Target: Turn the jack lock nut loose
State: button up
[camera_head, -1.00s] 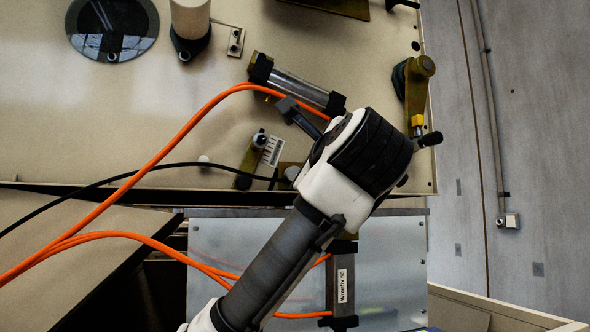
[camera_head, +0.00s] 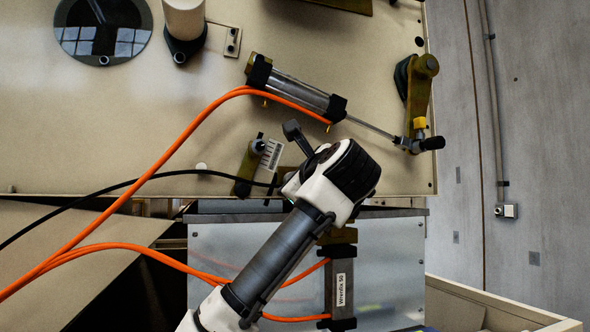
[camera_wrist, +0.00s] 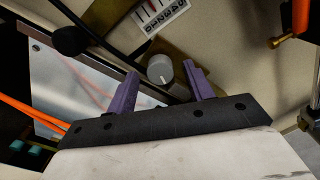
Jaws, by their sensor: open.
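A grey round knob (camera_wrist: 160,70) with a pale mark on its face, which looks like the jack lock nut, sits on a brass-coloured bracket (camera_wrist: 178,90) in the wrist view. My gripper (camera_wrist: 160,72) is open, with its two purple fingers on either side of the knob. A gap shows between the knob and each finger, and nothing is held. I cannot tell how deep the fingers reach around it. In the head view my white and black wrist (camera_head: 335,180) hides the knob and the fingertips.
A printed scale (camera_wrist: 160,14) lies beside the bracket. A black cable (camera_head: 130,183) runs in from the left, and orange hoses (camera_head: 165,150) loop nearby. A cylinder (camera_head: 297,88) with a rod reaches a brass lever (camera_head: 420,90). A metal box (camera_head: 225,245) stands below the panel.

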jog(key=shift+w+a, duration=0.2)
jog(key=shift+w, duration=0.5)
jog(key=c, duration=1)
jog(key=shift+f+n, duration=0.1)
jog(key=shift+n, duration=0.3)
jog(key=n+b, duration=0.1)
jog(key=n, duration=2.2)
jog(key=shift+f, duration=0.1)
